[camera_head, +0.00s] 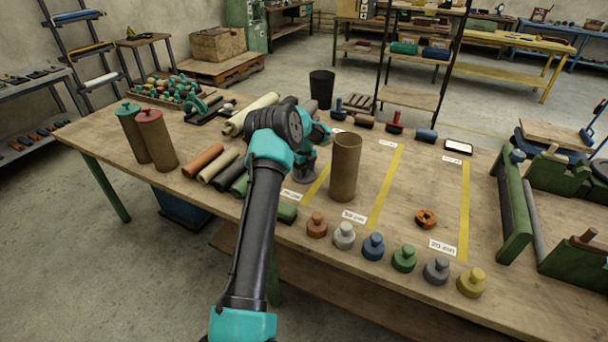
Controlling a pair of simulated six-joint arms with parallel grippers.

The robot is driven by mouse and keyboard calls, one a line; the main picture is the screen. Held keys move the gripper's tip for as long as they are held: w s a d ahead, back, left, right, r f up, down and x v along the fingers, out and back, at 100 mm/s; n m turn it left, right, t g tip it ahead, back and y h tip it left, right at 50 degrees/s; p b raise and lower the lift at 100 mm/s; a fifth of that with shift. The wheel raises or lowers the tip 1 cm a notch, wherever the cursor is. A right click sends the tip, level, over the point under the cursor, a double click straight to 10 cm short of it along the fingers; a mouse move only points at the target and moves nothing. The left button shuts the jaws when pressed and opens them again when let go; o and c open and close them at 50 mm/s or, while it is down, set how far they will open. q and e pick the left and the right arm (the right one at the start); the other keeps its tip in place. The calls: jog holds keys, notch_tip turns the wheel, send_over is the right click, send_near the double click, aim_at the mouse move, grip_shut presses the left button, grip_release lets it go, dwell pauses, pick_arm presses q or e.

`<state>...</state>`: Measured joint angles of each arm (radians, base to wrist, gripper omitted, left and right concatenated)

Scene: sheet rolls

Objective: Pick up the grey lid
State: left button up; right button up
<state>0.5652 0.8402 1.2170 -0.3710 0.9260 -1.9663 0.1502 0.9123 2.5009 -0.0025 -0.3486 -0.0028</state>
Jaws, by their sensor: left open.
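The grey lid (436,270) stands upright, knob up, near the front edge of the table, between a green lid (403,258) and a yellow lid (471,283). A paler, whitish-grey lid (344,235) stands further left in the same row, beside a blue lid (373,246) and an orange-brown lid (316,225). My left gripper (301,178) is low over the table, left of the brown tube and well left of the grey lid. It is open; its fingers are small and partly hidden by my arm. My right gripper is out of view.
An upright open brown tube (345,166) stands just right of my left gripper. Two capped tubes (157,140) stand at the left. Lying rolls (203,160) are behind my arm. An orange ring (426,218) lies behind the grey lid. A green rack (512,210) is at the right.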

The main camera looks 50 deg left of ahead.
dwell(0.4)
pick_arm(q)
jog(key=c, duration=1)
jog(key=shift+r, duration=0.1)
notch_tip(320, 180, up, 10)
jog(key=shift+f, duration=0.1)
dwell(0.5)
